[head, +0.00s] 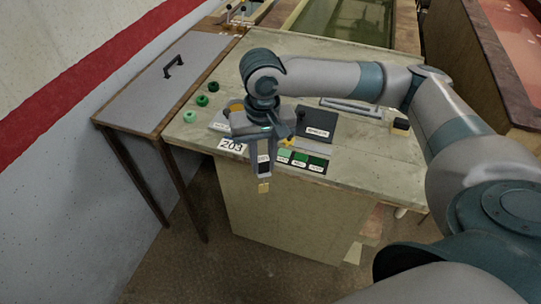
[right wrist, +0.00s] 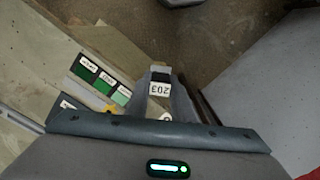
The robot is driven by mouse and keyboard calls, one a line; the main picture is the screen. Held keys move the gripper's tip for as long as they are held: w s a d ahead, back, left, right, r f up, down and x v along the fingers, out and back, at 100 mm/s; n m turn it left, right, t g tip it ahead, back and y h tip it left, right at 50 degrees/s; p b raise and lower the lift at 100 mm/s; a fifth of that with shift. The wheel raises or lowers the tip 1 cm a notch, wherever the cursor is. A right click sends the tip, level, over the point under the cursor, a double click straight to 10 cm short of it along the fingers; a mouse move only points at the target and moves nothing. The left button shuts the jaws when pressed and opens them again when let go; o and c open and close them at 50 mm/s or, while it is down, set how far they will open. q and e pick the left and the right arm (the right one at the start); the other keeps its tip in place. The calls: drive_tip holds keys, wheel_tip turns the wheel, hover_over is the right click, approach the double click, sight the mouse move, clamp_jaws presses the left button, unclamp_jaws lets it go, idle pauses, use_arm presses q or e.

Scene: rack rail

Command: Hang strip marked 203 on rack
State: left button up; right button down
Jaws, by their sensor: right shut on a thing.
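My right gripper (head: 263,162) points down just off the front edge of the desk. It is shut on a narrow strip (head: 264,188) with a black part, a white label and a pale yellowish end. In the right wrist view the strip's label (right wrist: 160,89) reads 203, upside down, between the fingertips (right wrist: 160,98). The strip hangs over the floor. A white card (head: 232,146) reading 203 lies at the desk's front edge, left of the gripper. I cannot tell for sure which thing is the rack; a grey bar (head: 350,107) lies toward the back. My left gripper is out of view.
Labelled green swatches (head: 300,160) lie right of the gripper, by a dark labelled board (head: 316,124). Several green round pieces (head: 202,100) stand at the desk's left. A grey side table (head: 165,85) adjoins the desk (head: 370,160). Bare floor lies in front.

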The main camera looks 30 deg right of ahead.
use_arm(q)
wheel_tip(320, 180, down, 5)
drive_tip(key=b, duration=0.3)
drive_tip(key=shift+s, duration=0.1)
use_arm(e)
drive_tip(key=s+a+f+n, duration=0.1)
drive_tip(key=a+f+n, duration=0.1)
drive_tip(key=f+n, duration=0.1)
drive_tip(key=shift+s+a, duration=0.35)
drive_tip(key=shift+s, duration=0.05)
